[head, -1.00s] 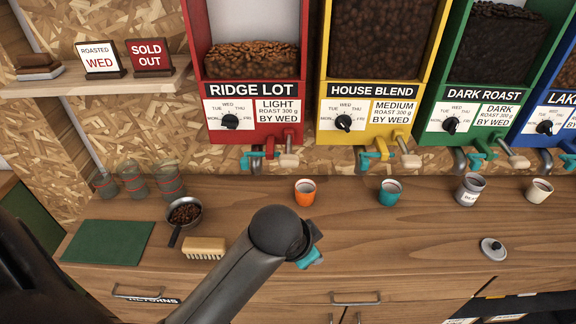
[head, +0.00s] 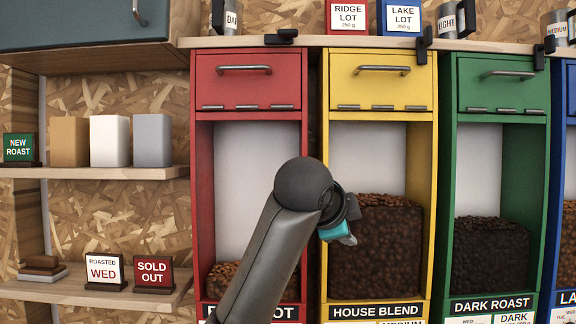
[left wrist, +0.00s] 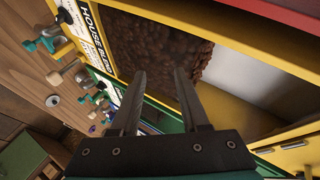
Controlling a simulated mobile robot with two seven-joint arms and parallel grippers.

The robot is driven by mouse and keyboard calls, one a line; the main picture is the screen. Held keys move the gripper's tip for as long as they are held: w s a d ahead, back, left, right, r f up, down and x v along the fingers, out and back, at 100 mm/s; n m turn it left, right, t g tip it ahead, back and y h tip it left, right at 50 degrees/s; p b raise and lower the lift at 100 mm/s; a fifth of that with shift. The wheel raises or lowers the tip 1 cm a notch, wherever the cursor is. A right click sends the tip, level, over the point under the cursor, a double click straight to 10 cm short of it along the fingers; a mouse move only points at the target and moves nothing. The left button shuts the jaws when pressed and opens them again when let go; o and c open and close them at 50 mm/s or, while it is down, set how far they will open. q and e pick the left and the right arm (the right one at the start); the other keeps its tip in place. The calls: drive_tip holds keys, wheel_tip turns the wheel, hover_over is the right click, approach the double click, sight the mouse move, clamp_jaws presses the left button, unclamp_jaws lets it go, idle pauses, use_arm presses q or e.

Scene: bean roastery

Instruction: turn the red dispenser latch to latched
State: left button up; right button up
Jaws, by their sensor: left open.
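The red dispenser (head: 203,180) stands left of the yellow one in the head view. Its black latch (head: 282,37) sits at the shelf edge above the red lid (head: 240,85) and lies roughly sideways. The lid is closed. My left gripper (head: 341,232) is in front of the yellow dispenser, well below and right of the latch, and holds nothing. In the left wrist view its two fingers (left wrist: 162,74) are apart, with the house blend window behind them. The red latch is not clear in that view. My right gripper is in neither view.
The yellow dispenser's latch (head: 423,43) hangs down over its lid; the green one has a latch (head: 545,50) too. A blue-grey cabinet (head: 80,22) is at upper left.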

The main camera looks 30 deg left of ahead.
use_arm(q)
wheel_tip(320, 180, up, 14)
drive_tip(key=s+a+m+t, duration=0.1)
drive_tip(key=s+a+t, duration=0.1)
drive_tip(key=a, duration=0.1)
drive_tip(key=m+t+y, duration=0.2)
drive_tip(key=t, duration=0.1)
approach(286, 30)
drive_tip(key=w+p, duration=0.2)
drive_tip(key=w, duration=0.1)
drive_tip(key=w+a+p, duration=0.1)
drive_tip(key=w, duration=0.2)
drive_tip(key=w+p, duration=0.2)
drive_tip(key=w, duration=0.2)
drive_tip(key=shift+a+f+p, duration=0.15)
drive_tip(key=shift+a+p, duration=0.15)
drive_tip(key=shift+w+a+f, duration=0.1)
drive_tip(key=shift+w, duration=0.35)
clamp_jaws()
